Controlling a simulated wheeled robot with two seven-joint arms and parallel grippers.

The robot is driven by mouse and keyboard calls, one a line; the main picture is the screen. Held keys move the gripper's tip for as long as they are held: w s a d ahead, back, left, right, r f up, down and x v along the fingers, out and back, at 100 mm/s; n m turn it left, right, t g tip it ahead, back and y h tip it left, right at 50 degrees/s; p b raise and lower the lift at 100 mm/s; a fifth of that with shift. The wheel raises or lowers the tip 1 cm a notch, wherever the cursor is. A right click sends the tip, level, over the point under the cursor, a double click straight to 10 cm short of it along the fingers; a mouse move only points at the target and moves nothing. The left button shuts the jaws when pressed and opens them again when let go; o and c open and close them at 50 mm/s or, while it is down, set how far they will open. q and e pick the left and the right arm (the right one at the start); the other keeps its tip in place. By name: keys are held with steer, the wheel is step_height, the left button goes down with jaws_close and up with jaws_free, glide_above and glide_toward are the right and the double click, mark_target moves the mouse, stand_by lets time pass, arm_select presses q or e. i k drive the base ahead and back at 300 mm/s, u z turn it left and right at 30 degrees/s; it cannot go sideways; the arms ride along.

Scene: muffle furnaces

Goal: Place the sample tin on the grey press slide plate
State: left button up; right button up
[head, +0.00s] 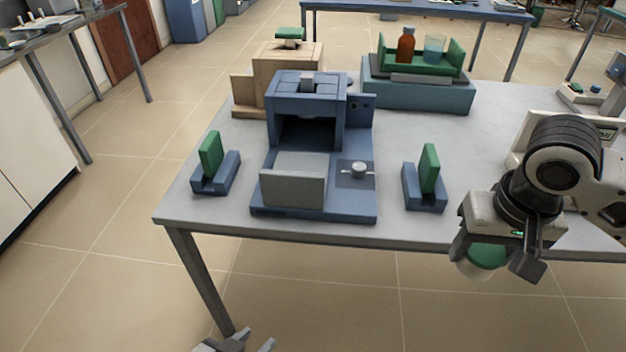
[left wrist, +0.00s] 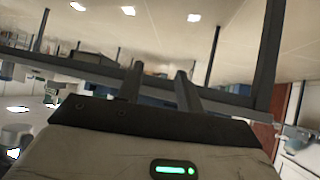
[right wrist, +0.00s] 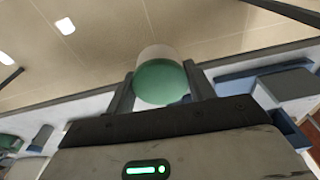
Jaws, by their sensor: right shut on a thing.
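The sample tin, a pale round tin with a green lid (head: 487,257), is held between the fingers of my right gripper (head: 497,256) at the right, in front of the table's front edge. In the right wrist view the tin (right wrist: 160,78) sits between both fingers. The grey press slide plate (head: 300,163) sticks out at the front of the blue press (head: 306,97), with an upright grey front panel. Nothing lies on the plate. My left gripper (head: 243,345) is low at the bottom edge, fingers apart and empty; it also shows in the left wrist view (left wrist: 158,85).
Blue holders with green upright plates stand left (head: 213,172) and right (head: 425,182) of the press. A knob (head: 358,169) sits beside the slide plate. A beige device (head: 285,75) and a teal box (head: 418,92) with a green tray stand behind.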

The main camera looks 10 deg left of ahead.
mark_target(300, 167)
steer(key=u, duration=1)
steer(key=i, duration=0.7)
steer(key=z, duration=0.4)
